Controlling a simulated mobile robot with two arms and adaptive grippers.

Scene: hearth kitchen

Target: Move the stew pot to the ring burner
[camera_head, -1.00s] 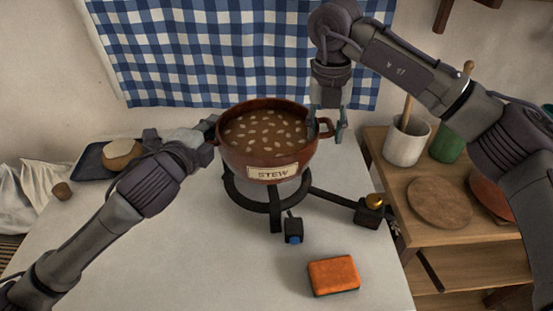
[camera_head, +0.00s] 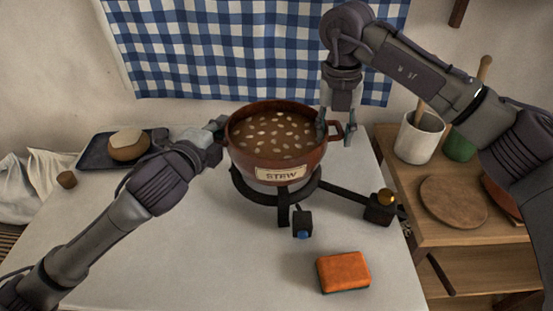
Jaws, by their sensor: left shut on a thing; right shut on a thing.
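The reddish-brown stew pot (camera_head: 276,174), full of brown stew with pale pieces and labelled STEW, is upright over the black ring burner (camera_head: 309,189). Its base overlaps the ring in the camera_head view; I cannot tell whether it rests on the ring or hangs just above. My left gripper (camera_head: 217,128) is shut on the pot's left handle, which it mostly hides. My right gripper (camera_head: 337,125) points down and is shut on the right handle.
An orange sponge (camera_head: 343,271) lies on the pale table (camera_head: 200,250) in front. The burner's arm runs right to a valve with a brass knob (camera_head: 386,197). A dark tray (camera_head: 93,155) with bread (camera_head: 128,145) is at left. A wooden side table (camera_head: 440,232) holds crocks.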

